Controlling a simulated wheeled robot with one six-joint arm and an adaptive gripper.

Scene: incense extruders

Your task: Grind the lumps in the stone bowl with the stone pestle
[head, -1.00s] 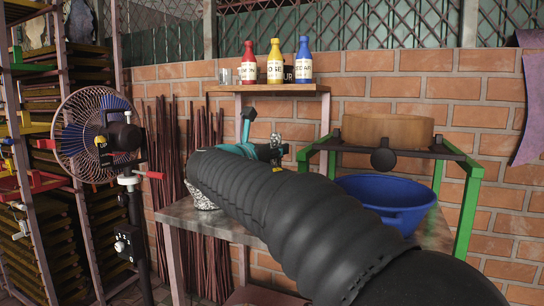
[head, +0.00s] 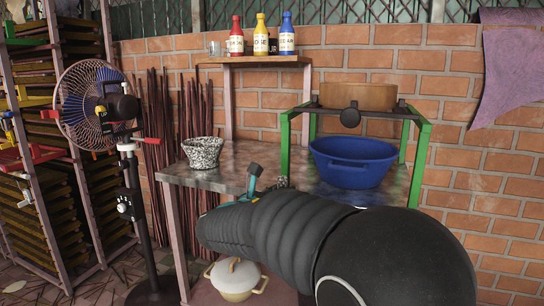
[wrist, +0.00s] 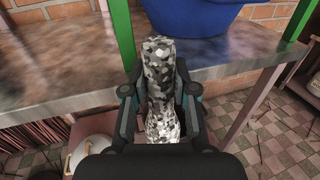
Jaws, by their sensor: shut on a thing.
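The stone bowl (head: 202,153), speckled black and white, stands upright on the left part of the grey worktable (head: 240,160). Its inside is too small to make out, so I cannot tell about the lumps. My gripper (wrist: 160,95) is shut on the stone pestle (wrist: 159,60), a speckled grey rod, between its two fingers. In the head view my gripper (head: 258,184) is at the table's front edge, right of the bowl and apart from it. Only a bit of the pestle (head: 283,182) shows there; my arm hides the rest.
A blue basin (head: 352,165) stands under a green frame (head: 421,150) at the right. A fan (head: 95,108) stands left of the table. Bottles (head: 261,38) line a shelf behind. A lidded pot (head: 236,277) sits below. The table between bowl and basin is clear.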

